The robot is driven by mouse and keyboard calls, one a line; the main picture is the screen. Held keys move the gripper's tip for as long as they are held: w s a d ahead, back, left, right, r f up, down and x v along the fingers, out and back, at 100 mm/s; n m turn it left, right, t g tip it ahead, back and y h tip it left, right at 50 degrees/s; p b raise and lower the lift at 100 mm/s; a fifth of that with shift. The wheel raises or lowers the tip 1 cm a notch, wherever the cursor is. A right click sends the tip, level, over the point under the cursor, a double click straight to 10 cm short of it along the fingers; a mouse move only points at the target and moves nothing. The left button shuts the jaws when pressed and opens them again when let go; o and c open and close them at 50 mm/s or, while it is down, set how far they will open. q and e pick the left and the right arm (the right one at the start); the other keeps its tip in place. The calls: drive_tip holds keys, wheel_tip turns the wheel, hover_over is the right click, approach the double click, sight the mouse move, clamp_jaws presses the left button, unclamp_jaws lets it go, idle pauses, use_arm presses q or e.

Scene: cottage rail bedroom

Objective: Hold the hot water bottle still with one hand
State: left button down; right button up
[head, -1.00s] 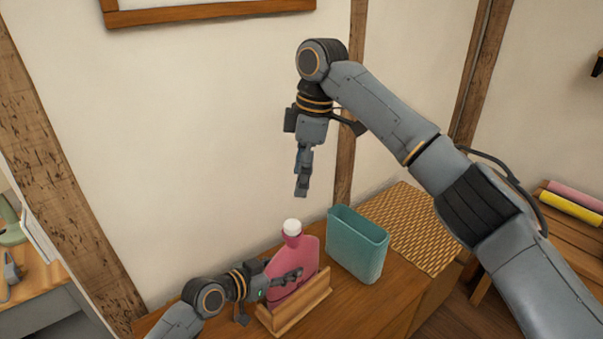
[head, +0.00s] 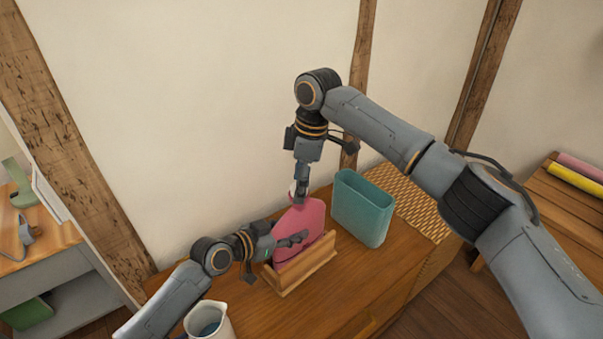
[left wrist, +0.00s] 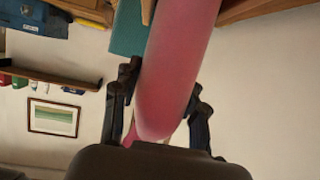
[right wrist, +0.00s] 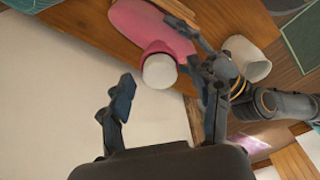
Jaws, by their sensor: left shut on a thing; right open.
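The pink hot water bottle (head: 311,214) stands upright in a wooden holder (head: 302,271) on the cabinet top. My left gripper (head: 292,240) is shut on the bottle's body from the left. In the left wrist view the pink body (left wrist: 180,70) lies between its fingers. My right gripper (head: 301,196) points down at the bottle's white cap (right wrist: 160,71) and mostly hides it in the head view. In the right wrist view its fingers are open, with the cap in front of the gap between them; I cannot tell whether they touch it.
A teal open container (head: 362,212) stands just right of the bottle. A woven mat (head: 418,212) lies beyond it. A white jug (head: 208,321) with bluish contents stands near the front, below my left arm. The wall is close behind the bottle.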

drive_tip(key=shift+c, duration=0.5)
clamp_jaws()
drive_tip(key=shift+o, duration=0.4)
unclamp_jaws()
wheel_tip(320, 180, up, 12)
drive_tip(key=d, duration=0.1)
drive_tip(key=shift+d, duration=0.4)
drive_tip(key=shift+f, duration=0.1)
use_arm(q)
drive_tip(key=c, duration=0.7)
unclamp_jaws()
drive_tip(key=shift+o, duration=0.2)
